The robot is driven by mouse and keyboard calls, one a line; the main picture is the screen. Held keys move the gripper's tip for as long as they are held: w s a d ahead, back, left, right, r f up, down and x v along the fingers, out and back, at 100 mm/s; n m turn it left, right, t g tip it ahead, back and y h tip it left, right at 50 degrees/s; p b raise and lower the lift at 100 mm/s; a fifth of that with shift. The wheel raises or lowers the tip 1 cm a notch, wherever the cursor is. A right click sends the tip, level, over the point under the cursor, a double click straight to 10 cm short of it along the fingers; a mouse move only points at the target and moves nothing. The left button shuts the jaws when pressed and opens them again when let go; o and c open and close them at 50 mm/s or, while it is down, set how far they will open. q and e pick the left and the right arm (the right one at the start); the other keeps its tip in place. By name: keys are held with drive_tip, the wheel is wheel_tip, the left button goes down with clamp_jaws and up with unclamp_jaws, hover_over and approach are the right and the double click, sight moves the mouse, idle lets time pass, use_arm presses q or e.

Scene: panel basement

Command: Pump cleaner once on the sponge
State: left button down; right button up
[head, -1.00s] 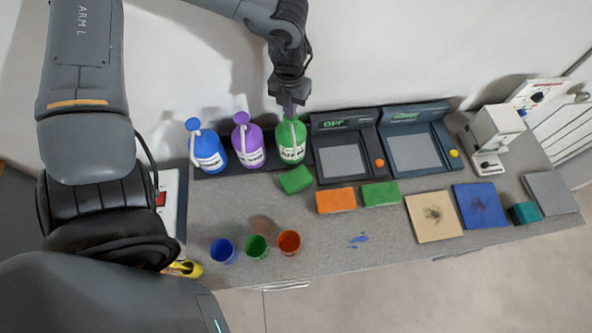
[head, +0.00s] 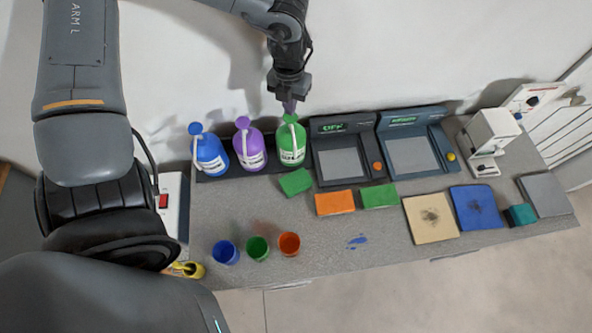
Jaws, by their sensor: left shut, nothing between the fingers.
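A green pump bottle (head: 291,147) stands upright on a dark tray against the wall, its white label facing out. Its green pump head (head: 290,119) shows above the body. A green sponge (head: 296,182) lies at an angle on the counter just in front of this bottle. A purple bottle (head: 250,152) and a blue bottle (head: 211,155) stand to its left. My left gripper (head: 289,106) is shut and empty, pointing down right over the green pump head. I cannot tell whether the fingertips touch it. My right gripper is out of view.
An orange sponge (head: 335,202) and another green sponge (head: 380,195) lie to the right, before two dark panel units. Blue (head: 226,252), green (head: 257,248) and orange (head: 289,244) cups stand near the front edge. The middle counter is mostly clear.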

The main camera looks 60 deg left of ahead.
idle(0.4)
use_arm(q)
wheel_tip(320, 180, up, 6)
drive_tip(key=p, duration=0.3)
drive_tip(key=shift+p, duration=0.35)
drive_tip(key=shift+f, duration=0.1)
